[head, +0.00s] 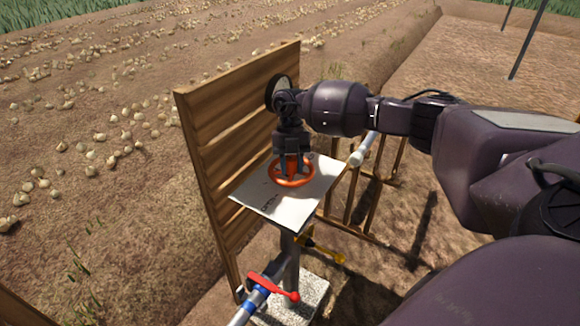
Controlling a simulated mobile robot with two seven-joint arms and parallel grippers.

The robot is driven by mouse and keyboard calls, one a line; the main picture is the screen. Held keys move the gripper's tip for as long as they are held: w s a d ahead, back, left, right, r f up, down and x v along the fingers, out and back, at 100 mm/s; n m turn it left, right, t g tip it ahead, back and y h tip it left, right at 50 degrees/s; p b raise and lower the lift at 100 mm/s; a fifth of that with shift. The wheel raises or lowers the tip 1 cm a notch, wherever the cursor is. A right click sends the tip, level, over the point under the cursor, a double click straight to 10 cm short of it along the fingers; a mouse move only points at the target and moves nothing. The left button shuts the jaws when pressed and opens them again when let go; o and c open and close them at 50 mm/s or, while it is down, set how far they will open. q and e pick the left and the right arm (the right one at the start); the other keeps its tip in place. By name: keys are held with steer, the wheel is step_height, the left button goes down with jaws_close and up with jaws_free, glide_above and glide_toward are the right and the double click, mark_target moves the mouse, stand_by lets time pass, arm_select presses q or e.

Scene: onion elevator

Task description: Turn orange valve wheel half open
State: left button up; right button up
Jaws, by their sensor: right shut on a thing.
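The orange valve wheel (275,180) lies nearly flat above a white square plate (260,199) on a grey post. My right gripper (291,175) points straight down over the middle of the wheel. Its fingers are shut on the orange wheel's inner part. The fingertips and the hub are partly hidden by the gripper itself. The rim of the wheel shows around the fingers. Faint dark lettering shows on the plate, too small to read. My left gripper is not in view.
A wooden plank panel (235,130) stands close behind and left of the plate. Below are a red lever (272,288) on a blue-and-grey pipe and a yellow handle (322,249). A wooden rail frame (372,205) stands right of the plate. Onions lie scattered on the soil field.

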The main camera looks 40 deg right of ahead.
steer(key=shift+n, duration=0.7)
steer(key=shift+d, duration=0.1)
steer(key=shift+h, duration=0.3)
steer(key=o, duration=0.7)
steer(key=shift+c, duration=0.2)
steer(key=shift+r, duration=0.15)
steer(key=v, duration=1)
steer(key=shift+w+r, duration=0.2)
steer(key=shift+w, duration=0.05)
steer(key=shift+f, duration=0.1)
